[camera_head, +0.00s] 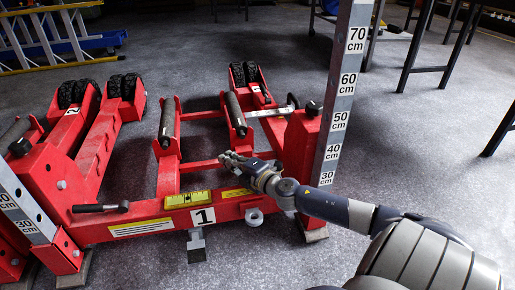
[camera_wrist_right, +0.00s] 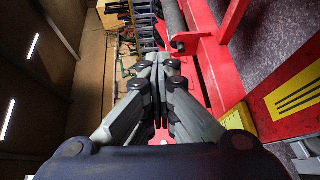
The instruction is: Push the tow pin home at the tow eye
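The red trolley jack (camera_head: 130,225) marked 1 stands on the grey floor in the head view. A grey ring (camera_head: 254,217), which looks like the tow eye, sticks out low from its front beam, right of the number plate. I cannot make out the tow pin for certain; none shows clearly at the ring. My right gripper (camera_head: 232,159) is above and behind the front beam, up and left of the ring and apart from it. In the right wrist view the fingers of my right gripper (camera_wrist_right: 161,60) come together, with nothing seen between them. My left gripper is out of view.
A yellow block (camera_head: 187,199) lies on the front beam. A black-handled lever (camera_head: 100,207) sticks out at the left. A measuring post (camera_head: 341,90) rises beside my right arm. Black-legged tables (camera_head: 415,50) stand behind; the floor before the beam is clear.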

